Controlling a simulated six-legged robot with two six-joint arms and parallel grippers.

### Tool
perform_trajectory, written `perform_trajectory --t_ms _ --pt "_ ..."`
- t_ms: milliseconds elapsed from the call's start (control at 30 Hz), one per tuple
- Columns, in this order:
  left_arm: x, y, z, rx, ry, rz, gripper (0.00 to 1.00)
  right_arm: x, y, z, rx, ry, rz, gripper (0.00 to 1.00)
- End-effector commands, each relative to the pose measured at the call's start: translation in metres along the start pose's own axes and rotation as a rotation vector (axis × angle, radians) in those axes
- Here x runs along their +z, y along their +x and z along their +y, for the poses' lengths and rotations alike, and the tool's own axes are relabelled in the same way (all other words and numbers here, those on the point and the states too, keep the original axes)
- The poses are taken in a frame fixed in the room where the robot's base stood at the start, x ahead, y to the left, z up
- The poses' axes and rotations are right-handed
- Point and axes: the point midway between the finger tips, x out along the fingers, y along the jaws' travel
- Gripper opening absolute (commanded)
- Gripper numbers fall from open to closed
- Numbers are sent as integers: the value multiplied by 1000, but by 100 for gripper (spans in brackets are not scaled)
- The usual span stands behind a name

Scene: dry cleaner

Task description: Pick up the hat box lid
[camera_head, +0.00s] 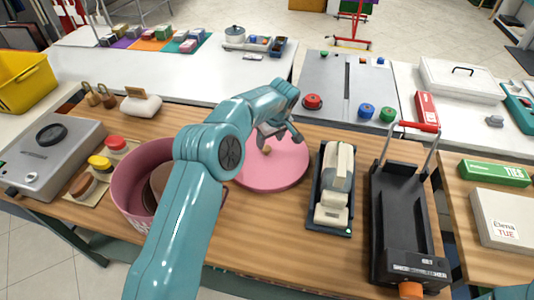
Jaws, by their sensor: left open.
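The hat box lid (272,177) is a flat pink disc with a small tan knob (267,149). It lies on the wooden table right of the pink round hat box (125,190), which is open with something brown inside. My left arm crosses in front of the hat box and hides part of it and the lid's left edge. My left gripper (280,138) is open and empty over the far part of the lid, close to the knob. I cannot tell whether a finger touches the lid. My right gripper is out of view.
Right of the lid stand a black tray with a cream device (335,185) and a black machine with a red-handled bar (402,215). Bare wood (270,225) shows in front of the lid.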

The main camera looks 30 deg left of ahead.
Motion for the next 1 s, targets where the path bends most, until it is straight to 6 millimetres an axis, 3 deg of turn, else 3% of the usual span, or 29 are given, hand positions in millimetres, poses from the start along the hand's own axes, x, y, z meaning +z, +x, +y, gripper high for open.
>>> perform_trajectory --t_ms 233,533,700,733,1000 --pt "0 38 -3 -5 1 -2 64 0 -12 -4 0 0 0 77" --pt "0 45 -2 -2 0 0 64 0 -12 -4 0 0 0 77" --pt "0 45 -2 -2 1 -1 8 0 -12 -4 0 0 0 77" --pt "0 45 -2 -2 1 -1 3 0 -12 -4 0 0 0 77" --pt "0 44 -2 -2 1 0 3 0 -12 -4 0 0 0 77"
